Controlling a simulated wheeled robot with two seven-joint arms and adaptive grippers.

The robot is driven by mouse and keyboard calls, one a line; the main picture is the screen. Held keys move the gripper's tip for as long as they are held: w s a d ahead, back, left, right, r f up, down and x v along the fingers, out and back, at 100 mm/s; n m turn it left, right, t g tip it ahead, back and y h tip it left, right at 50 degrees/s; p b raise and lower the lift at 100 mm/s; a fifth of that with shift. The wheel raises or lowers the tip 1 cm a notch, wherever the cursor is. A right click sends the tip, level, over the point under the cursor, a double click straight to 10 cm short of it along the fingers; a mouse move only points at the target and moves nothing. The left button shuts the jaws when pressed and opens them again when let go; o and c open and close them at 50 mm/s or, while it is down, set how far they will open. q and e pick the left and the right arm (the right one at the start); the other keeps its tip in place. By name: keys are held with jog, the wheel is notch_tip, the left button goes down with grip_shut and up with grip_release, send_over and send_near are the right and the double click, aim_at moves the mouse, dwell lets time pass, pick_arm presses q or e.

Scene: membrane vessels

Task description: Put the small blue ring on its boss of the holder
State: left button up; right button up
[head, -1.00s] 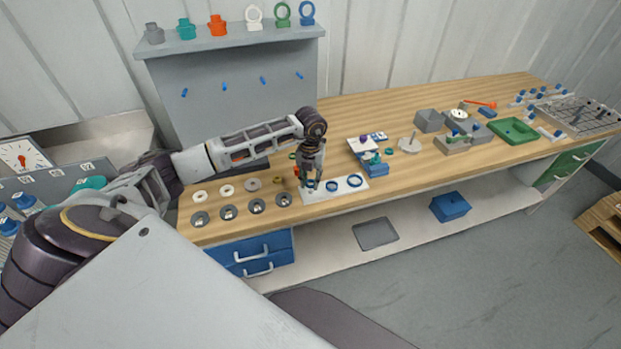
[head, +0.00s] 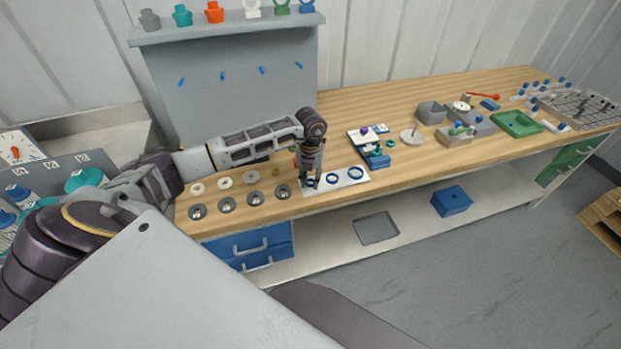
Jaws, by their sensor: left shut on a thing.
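A white plate (head: 343,183) lies near the front edge of the bench, with two blue rings, a middle one (head: 332,177) and a larger one (head: 356,173), on it. My left gripper (head: 311,184) points down at the plate's left end. It is shut on the small blue ring (head: 311,187), which is mostly hidden between the fingers. Whether the ring touches the plate is too small to tell. I cannot tell for sure which thing is the holder; no boss can be made out clearly. My right gripper is not in view.
Several grey discs (head: 227,206) and pale rings (head: 224,183) lie in rows left of the plate. A blue-and-white fixture (head: 376,160) stands behind it to the right. Grey boxes (head: 432,112) and a green tray (head: 516,124) are farther right. A shelf panel (head: 230,85) rises behind.

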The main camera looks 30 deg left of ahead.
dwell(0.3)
pick_arm(q)
jog(key=o, duration=0.8)
jog(key=shift+r, duration=6)
